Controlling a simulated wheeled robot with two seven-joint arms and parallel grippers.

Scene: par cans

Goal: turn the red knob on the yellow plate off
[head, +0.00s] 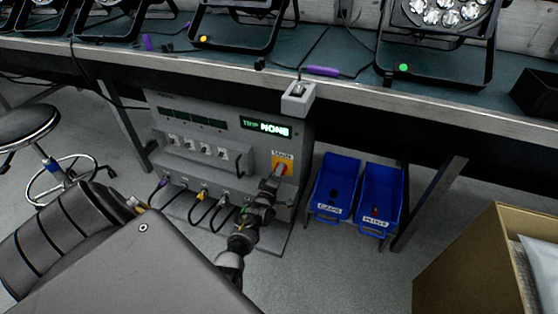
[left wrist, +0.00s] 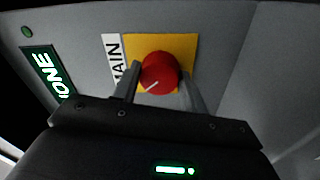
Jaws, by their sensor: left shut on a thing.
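The red knob (left wrist: 159,73) sits on the yellow plate (left wrist: 185,46) on the front of a grey cabinet. A white pointer line shows on its face. In the head view the yellow plate (head: 288,163) and part of the red knob (head: 281,169) show at the cabinet's right side. My left gripper (left wrist: 160,80) has one finger on each side of the knob and is shut on it. It also shows in the head view (head: 272,181), reaching up to the plate. A label reading MAIN (left wrist: 114,60) is beside the plate. My right gripper is not in view.
The grey cabinet (head: 180,110) has a green display (head: 265,127), a row of switches and cables below. It stands under a workbench (head: 200,70) bearing lamps. Blue bins (head: 336,183) stand to its right, a cardboard box (head: 470,260) at lower right, a stool (head: 28,124) at left.

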